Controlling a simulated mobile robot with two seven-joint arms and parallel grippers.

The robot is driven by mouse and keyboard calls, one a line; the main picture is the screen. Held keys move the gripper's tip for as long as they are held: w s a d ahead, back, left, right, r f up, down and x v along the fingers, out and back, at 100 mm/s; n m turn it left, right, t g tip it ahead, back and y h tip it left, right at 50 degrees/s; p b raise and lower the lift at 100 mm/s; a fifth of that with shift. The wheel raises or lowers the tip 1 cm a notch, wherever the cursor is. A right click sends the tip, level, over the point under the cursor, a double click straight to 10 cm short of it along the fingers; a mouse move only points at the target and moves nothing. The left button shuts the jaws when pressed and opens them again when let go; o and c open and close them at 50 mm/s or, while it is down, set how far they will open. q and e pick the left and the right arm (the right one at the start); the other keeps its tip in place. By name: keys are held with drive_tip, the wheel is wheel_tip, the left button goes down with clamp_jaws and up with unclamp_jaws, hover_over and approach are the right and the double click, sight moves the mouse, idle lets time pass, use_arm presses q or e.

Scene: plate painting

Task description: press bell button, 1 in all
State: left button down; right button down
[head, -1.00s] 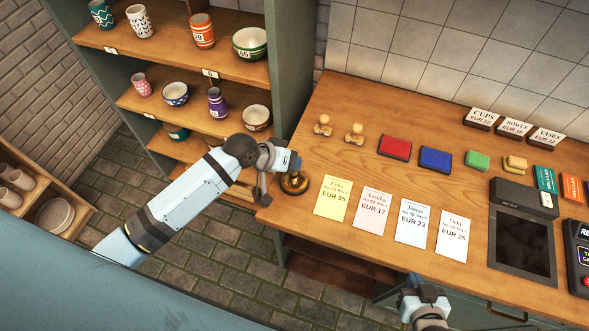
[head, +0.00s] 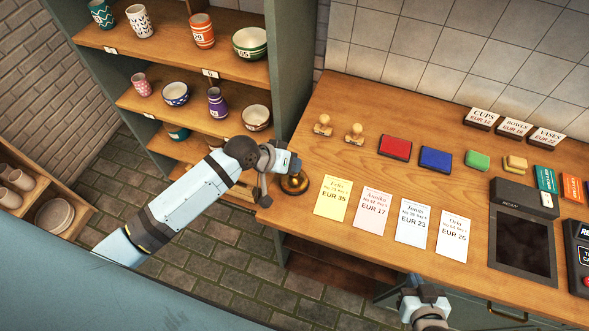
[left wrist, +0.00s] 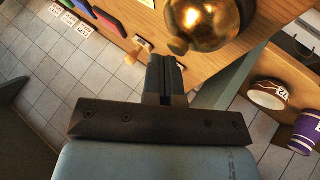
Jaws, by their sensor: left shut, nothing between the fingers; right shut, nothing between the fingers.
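The brass bell (head: 294,184) stands on the counter's left front corner. Its golden dome (left wrist: 208,18) fills the top of the left wrist view, just beyond the fingertips. My left gripper (head: 291,163) is shut and empty, held over the back of the bell in the head view and partly hiding it. Its closed dark fingers (left wrist: 165,64) show in the left wrist view. I cannot tell whether they touch the bell; its button is not clearly visible. My right gripper (head: 426,300) is shut and empty, low in front of the counter, partly cut off by the picture's edge.
The counter (head: 335,160) holds two wooden stamps (head: 354,134), red (head: 395,147) and blue (head: 435,160) pads, several price cards (head: 333,198) and a dark tablet-like device (head: 522,243). A shelf (head: 165,57) with cups and bowls stands left of the counter.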

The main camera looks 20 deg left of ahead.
use_arm(q)
drive_tip(key=shift+r+p, duration=0.5)
drive_tip(key=shift+r, duration=0.4)
drive_tip(key=shift+r, duration=2.45)
drive_tip(key=s+f+t, duration=0.1)
drive_tip(key=s+f, duration=0.1)
drive_tip(key=s+a+f+y, duration=0.1)
drive_tip(key=s+f, duration=0.1)
drive_tip(key=f, duration=0.1)
drive_tip(key=s+f+t, duration=0.1)
drive_tip(key=s+f, duration=0.1)
drive_tip(key=shift+s+a+f+t, duration=0.3)
drive_tip(key=shift+f, duration=0.05)
drive_tip(key=s+a+f+y, duration=0.1)
drive_tip(key=s, duration=0.2)
drive_tip(key=s+a+f+m+t+y, duration=0.1)
drive_tip(key=s+f, duration=0.1)
drive_tip(key=s, duration=0.2)
drive_tip(key=s+a+f+t+y, duration=0.1)
drive_tip(key=s+f, duration=0.1)
drive_tip(key=s, duration=0.2)
drive_tip(key=shift+s+a+f, duration=0.1)
drive_tip(key=shift+s+a, duration=0.05)
drive_tip(key=shift+a, duration=0.25)
